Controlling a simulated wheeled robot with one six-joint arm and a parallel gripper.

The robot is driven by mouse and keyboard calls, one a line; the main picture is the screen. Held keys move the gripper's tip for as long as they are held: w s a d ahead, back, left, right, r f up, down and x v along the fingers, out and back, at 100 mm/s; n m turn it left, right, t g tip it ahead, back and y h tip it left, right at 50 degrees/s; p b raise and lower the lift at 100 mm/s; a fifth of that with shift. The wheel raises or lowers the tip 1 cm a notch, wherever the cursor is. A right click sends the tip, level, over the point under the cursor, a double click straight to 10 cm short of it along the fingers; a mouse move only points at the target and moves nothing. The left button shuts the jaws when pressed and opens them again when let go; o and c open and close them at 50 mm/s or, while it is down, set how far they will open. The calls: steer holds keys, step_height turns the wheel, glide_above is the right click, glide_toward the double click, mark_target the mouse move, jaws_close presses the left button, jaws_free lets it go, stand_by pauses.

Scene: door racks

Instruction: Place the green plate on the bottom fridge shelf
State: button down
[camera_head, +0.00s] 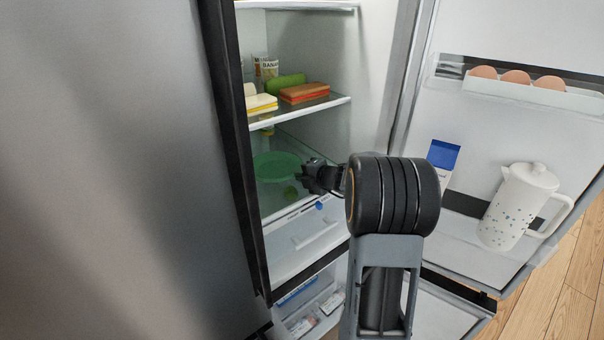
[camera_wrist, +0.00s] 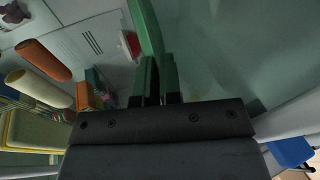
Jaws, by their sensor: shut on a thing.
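The green plate (camera_head: 277,166) is inside the open fridge, at the level of the lower glass shelf (camera_head: 272,199). My gripper (camera_head: 304,174) reaches in from the right and is shut on the plate's right edge. In the wrist view the plate (camera_wrist: 146,30) shows nearly edge-on, with its rim between the fingers of my gripper (camera_wrist: 157,85). I cannot tell whether the plate touches the shelf. A small round green thing (camera_head: 290,193) shows just below the plate.
The shelf above (camera_head: 335,101) holds an orange-red box (camera_head: 304,93), a green item and cartons. The open door on the right carries eggs (camera_head: 516,77), a blue-topped carton (camera_head: 442,155) and a white jug (camera_head: 519,205). An open drawer (camera_head: 312,305) lies below.

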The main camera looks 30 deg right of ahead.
steer(key=c, duration=1.3)
jaws_free()
steer(key=shift+f, duration=0.1)
steer(key=shift+r, duration=0.45)
steer(key=v, duration=1.2)
steer(key=shift+r, duration=0.2)
steer(key=shift+r, duration=0.1)
